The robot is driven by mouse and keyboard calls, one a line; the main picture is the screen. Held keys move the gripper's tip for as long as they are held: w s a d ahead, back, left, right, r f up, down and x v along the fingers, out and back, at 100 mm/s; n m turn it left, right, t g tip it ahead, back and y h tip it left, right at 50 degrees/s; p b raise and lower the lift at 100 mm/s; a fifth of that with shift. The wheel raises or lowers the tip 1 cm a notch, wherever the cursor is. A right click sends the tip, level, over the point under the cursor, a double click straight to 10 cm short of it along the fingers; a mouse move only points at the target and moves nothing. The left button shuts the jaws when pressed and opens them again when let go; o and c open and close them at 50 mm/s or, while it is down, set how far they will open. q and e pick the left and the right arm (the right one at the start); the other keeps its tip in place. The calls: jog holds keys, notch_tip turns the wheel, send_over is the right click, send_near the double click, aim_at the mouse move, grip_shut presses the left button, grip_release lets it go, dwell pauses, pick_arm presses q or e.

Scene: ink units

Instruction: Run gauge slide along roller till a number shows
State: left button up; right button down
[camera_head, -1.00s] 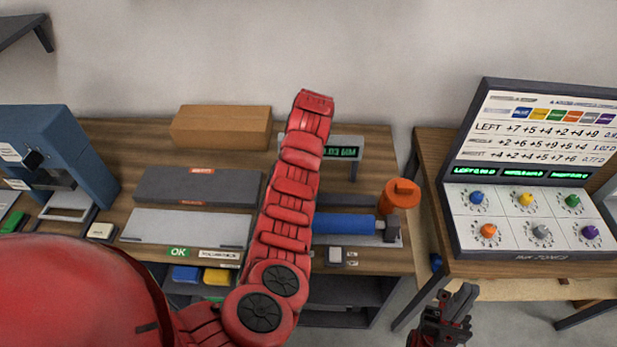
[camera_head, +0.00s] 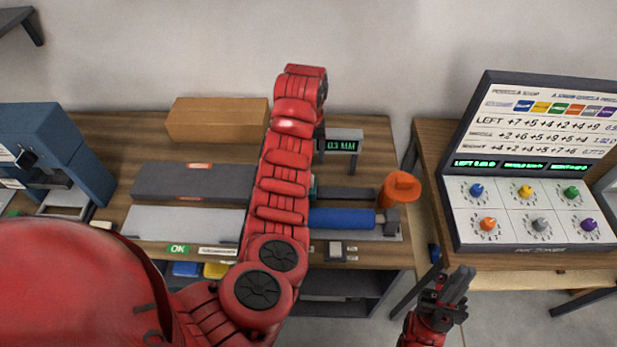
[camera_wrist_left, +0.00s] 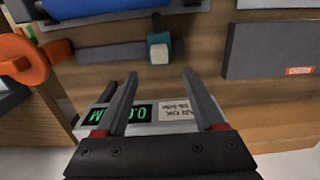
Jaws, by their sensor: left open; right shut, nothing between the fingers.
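The blue roller (camera_head: 340,218) lies on the bench, its left part hidden behind my left arm. A gauge display (camera_head: 343,146) on a stand behind it shows green text ending in "03 MM". In the left wrist view, a teal slide with a pale block (camera_wrist_left: 158,50) sits on the rail beside the roller (camera_wrist_left: 85,10). My left gripper (camera_wrist_left: 160,74) is open, its empty fingers apart and pointing toward the slide. The display (camera_wrist_left: 145,113) shows partly behind those fingers. My right gripper (camera_head: 457,282) is shut and empty near the gap between the tables.
An orange round-topped object (camera_head: 400,190) stands at the roller's right end. A console with coloured knobs (camera_head: 530,205) stands on the right table. A blue press (camera_head: 70,150) stands far left.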

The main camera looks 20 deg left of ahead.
pick_arm(q)
notch_tip(320, 180, down, 5)
jog(key=shift+a+f+b, duration=0.1)
jog(key=shift+b, duration=0.65)
notch_tip(320, 180, down, 4)
jog(key=shift+r+p, duration=0.15)
jog(key=shift+p, duration=0.65)
jog(key=shift+f, duration=0.9)
grip_shut()
